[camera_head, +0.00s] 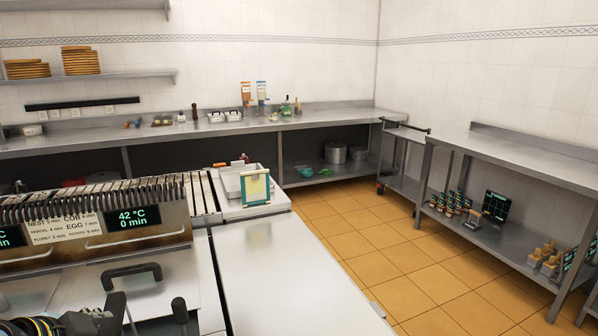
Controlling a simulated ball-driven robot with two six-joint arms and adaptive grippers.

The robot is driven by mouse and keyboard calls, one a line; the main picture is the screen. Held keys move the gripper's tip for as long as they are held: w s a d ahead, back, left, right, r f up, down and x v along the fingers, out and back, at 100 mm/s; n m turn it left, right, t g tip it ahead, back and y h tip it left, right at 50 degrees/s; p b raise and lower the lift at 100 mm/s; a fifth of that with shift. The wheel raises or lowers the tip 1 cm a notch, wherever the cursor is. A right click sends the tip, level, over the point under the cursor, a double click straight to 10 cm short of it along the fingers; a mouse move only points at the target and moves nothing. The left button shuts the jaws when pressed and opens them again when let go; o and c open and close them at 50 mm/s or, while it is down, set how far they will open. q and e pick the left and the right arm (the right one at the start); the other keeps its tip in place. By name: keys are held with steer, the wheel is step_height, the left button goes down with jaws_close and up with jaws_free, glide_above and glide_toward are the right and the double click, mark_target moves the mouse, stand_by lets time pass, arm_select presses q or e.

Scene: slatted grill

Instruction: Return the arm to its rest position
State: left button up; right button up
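Part of my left gripper (98,318) shows as dark pieces at the bottom left corner, cut off by the picture edge. It is in front of the slatted grill (90,210), below the grill's black handle (130,274). I see nothing held in it, but I cannot tell whether its fingers are open or shut. Another small dark piece (180,309) shows just to its right, and I cannot tell whether it is a fingertip. My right gripper is not in view.
A bare steel counter (285,285) lies right of the grill. A white scale-like device with a framed panel (256,187) stands at its back. A long steel bench (330,118) runs along the back wall. A shelved table (520,160) stands right, with open tiled floor (400,255) between.

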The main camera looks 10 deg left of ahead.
arm_select(q)
steer(key=s+d+r+n+g, duration=0.1)
steer(key=s+d+n+g, duration=0.15)
steer(key=s, duration=0.55)
steer(key=s+d+r+n+g, duration=0.1)
steer(key=s+d+r+n, duration=0.1)
steer(key=s+n, duration=0.35)
steer(key=s+a+f+g+b, duration=0.15)
steer(key=f+b, duration=0.45)
steer(key=f, duration=1.5)
steer(key=s+a+f+b, duration=0.1)
steer(key=s+f+b, duration=0.4)
steer(key=f, duration=1.5)
steer(key=s+f+b, duration=0.5)
steer(key=s+f, duration=0.2)
steer(key=f, duration=0.5)
steer(key=s+f+g+b, duration=0.1)
steer(key=s+f+b, duration=0.5)
steer(key=f, duration=0.6)
steer(key=shift+s+a+m+g+y, duration=0.3)
steer(key=shift+s+a, duration=0.1)
steer(key=shift+s, duration=0.85)
